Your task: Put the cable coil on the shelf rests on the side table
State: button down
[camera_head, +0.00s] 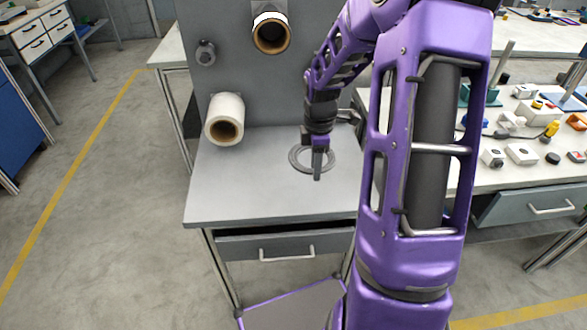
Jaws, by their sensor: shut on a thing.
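A flat grey ring, which looks like the cable coil (295,160), is at the right half of the grey side table (240,195). My gripper (317,174) points down and is shut on the near edge of the ring. The ring looks level and at or just above the tabletop; I cannot tell whether it touches. My gripper and wrist hide part of the ring. My purple arm hides the right end of the side table. I cannot make out any shelf rests.
A grey back panel (270,85) behind the table carries a white roll (224,112) and a brown-cored roll (271,38). The table's left and front are clear. A drawer (286,247) is below. A cluttered bench (525,130) stands at right.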

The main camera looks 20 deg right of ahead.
aim_at(313, 198)
notch_tip(313, 198, down, 9)
jog(key=shift+a+r+b, duration=0.1)
jog(key=shift+r+b, duration=0.05)
jog(key=shift+b, duration=0.6)
jog(key=c, duration=0.5)
grip_release()
notch_tip(313, 198, up, 12)
jog(key=p, duration=0.2)
jog(key=shift+p, duration=0.3)
jog(key=shift+r, duration=0.1)
